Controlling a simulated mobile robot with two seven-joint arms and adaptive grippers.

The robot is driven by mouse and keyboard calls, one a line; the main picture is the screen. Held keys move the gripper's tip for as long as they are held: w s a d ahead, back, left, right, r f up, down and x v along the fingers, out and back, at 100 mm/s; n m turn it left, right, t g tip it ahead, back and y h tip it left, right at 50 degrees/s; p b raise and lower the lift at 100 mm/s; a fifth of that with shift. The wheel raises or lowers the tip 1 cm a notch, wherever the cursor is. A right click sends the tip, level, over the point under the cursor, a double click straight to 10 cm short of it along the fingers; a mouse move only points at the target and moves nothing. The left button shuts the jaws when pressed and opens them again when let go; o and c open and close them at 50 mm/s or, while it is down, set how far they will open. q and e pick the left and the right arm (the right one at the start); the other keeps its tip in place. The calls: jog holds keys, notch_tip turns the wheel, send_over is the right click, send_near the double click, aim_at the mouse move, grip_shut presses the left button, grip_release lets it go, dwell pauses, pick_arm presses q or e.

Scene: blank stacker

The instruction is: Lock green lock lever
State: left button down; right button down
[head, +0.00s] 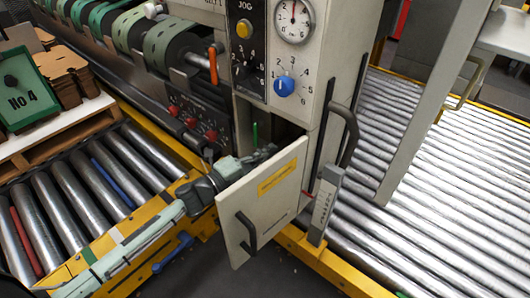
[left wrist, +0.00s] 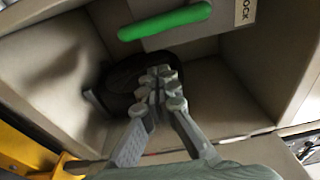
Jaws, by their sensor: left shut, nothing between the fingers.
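The green lock lever (head: 254,135) stands upright inside the open cabinet compartment in the head view. In the left wrist view the green lever (left wrist: 165,22) lies nearly level across the top, on a grey plate. My left gripper (head: 266,152) reaches into the compartment from the left, over the top of the open door. Its closed, empty fingers (left wrist: 159,84) point into the compartment in the left wrist view, with the lever beyond their tips and a visible gap between. My right gripper is not in view.
The open cabinet door (head: 262,200) with a black handle and yellow label stands close to my left gripper. A label ending in "OCK" (left wrist: 244,12) sits beside the lever. A dark round object (left wrist: 120,88) lies behind the fingers. Roller conveyors (head: 430,190) flank the machine.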

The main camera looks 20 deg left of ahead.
pick_arm(q)
jog(key=v, duration=1)
jog(key=shift+b, duration=0.3)
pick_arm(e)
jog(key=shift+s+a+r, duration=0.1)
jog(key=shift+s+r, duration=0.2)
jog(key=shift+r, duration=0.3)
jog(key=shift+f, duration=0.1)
